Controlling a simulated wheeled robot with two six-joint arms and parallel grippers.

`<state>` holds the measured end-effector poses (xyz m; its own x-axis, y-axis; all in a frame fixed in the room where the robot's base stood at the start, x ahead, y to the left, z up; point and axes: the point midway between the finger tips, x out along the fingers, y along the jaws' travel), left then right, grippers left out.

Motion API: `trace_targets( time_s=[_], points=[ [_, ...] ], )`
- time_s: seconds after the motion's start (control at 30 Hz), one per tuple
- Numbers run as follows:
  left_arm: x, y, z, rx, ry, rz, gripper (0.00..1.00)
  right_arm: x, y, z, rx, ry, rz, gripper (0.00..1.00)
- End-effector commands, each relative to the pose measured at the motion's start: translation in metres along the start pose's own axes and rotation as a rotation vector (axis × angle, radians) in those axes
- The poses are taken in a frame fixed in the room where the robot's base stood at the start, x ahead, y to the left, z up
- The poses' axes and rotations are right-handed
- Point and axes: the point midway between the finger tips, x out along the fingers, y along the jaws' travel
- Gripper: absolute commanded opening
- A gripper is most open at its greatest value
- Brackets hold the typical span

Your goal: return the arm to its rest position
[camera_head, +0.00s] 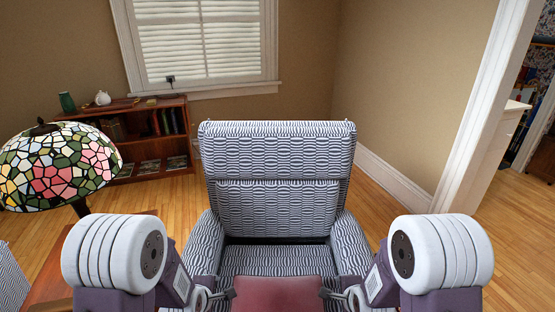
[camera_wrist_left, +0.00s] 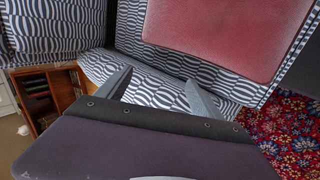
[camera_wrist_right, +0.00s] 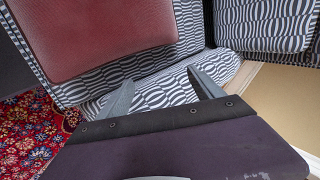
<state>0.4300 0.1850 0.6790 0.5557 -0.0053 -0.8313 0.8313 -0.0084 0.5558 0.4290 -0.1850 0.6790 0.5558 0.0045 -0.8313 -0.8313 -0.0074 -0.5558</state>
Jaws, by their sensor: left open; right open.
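My left arm and right arm both reach in from the bottom of the head view, one on each side of an armchair (camera_head: 270,180). My left gripper (camera_head: 225,295) is near the left edge of a dark red pad (camera_head: 276,294) at the front of the chair. My right gripper (camera_head: 328,294) is near the pad's right edge. In the left wrist view the two fingers of my left gripper (camera_wrist_left: 158,88) stand apart with nothing between them. In the right wrist view the fingers of my right gripper (camera_wrist_right: 158,88) are also apart and empty.
A stained-glass lamp (camera_head: 55,165) stands at the left. A low wooden bookcase (camera_head: 150,135) is under the window (camera_head: 200,45). Wooden floor is clear right of the chair, up to a white door frame (camera_head: 475,120). A red patterned rug (camera_wrist_left: 295,130) lies below.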

Motion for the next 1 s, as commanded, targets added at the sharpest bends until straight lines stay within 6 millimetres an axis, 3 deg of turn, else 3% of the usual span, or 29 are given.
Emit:
trace_targets(
  time_s=[0.03,0.13,0.3,0.6,0.7,1.0],
  points=[
    [-0.019,0.021,0.002,0.020,-0.001,0.047,0.76,-0.019,-0.021,0.002,-0.020,-0.001,-0.047,0.76],
    [-0.055,0.024,0.004,0.281,-0.003,0.008,0.76,-0.055,-0.024,0.004,-0.282,-0.003,-0.008,0.76],
    [-0.089,-0.013,0.006,0.768,-0.071,-0.151,0.76,-0.089,0.013,0.007,-0.769,-0.072,0.151,0.76],
    [-0.122,-0.090,0.008,1.471,-0.385,-0.384,0.76,-0.122,0.090,0.008,-1.472,-0.386,0.384,0.76],
    [-0.161,-0.063,0.008,1.503,-0.390,-0.377,0.76,-0.160,0.063,0.008,-1.504,-0.391,0.376,0.76],
    [-0.250,-0.002,0.008,1.500,-0.389,-0.376,0.76,-0.250,0.002,0.008,-1.501,-0.389,0.376,0.76]
  ],
)
